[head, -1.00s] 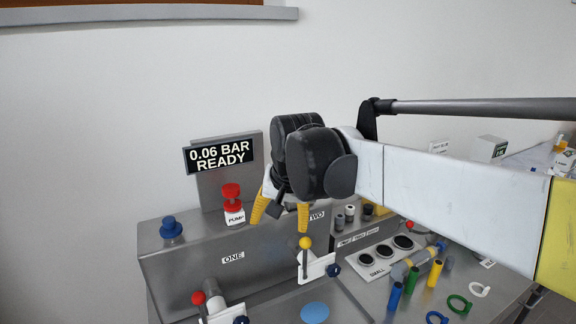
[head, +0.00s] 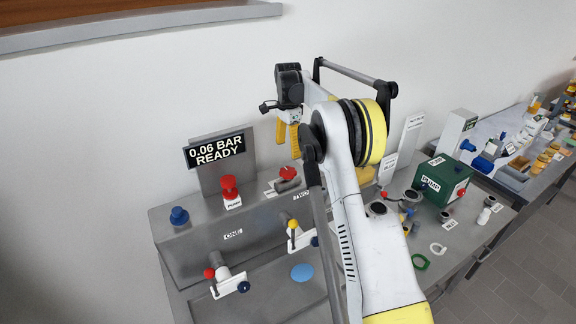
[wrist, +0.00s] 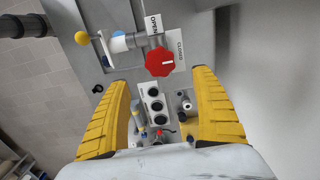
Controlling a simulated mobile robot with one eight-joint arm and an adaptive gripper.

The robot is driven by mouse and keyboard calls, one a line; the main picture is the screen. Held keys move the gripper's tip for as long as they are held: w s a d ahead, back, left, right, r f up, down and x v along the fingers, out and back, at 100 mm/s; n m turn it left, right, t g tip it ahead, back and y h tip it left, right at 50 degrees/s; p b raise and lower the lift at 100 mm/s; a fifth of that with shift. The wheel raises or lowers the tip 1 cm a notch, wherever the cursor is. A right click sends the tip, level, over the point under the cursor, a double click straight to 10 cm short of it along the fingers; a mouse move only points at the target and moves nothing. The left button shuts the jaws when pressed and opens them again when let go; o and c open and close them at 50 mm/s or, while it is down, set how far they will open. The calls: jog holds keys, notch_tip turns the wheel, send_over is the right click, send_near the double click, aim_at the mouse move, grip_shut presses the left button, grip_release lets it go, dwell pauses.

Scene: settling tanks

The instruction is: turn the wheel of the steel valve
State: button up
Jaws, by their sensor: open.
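The steel valve (head: 289,185) stands on top of the grey bench block, with its red wheel (head: 287,173) facing up. In the wrist view the red wheel (wrist: 159,63) shows a white pointer mark, beside OPEN and CLOSED labels. My gripper (head: 288,151) is above the wheel in the head view, apart from it. Its yellow fingers point down and are spread open and empty. In the wrist view my gripper (wrist: 160,80) has the wheel ahead between and slightly beyond its fingertips, with no contact visible. No part of the wheel's face is hidden there.
A display reading 0.06 BAR READY (head: 216,150), a red pump button (head: 229,188) and a blue knob (head: 179,216) stand left. A yellow-ball lever (head: 292,224) and red-ball lever (head: 210,273) are on the block's front. A green pump box (head: 443,182) stands right.

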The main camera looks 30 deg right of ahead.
aim_at(288, 171)
notch_tip(288, 171, down, 10)
jog(key=shift+f+p, duration=0.1)
jog(key=shift+p, duration=0.5)
jog(key=c, duration=1.2)
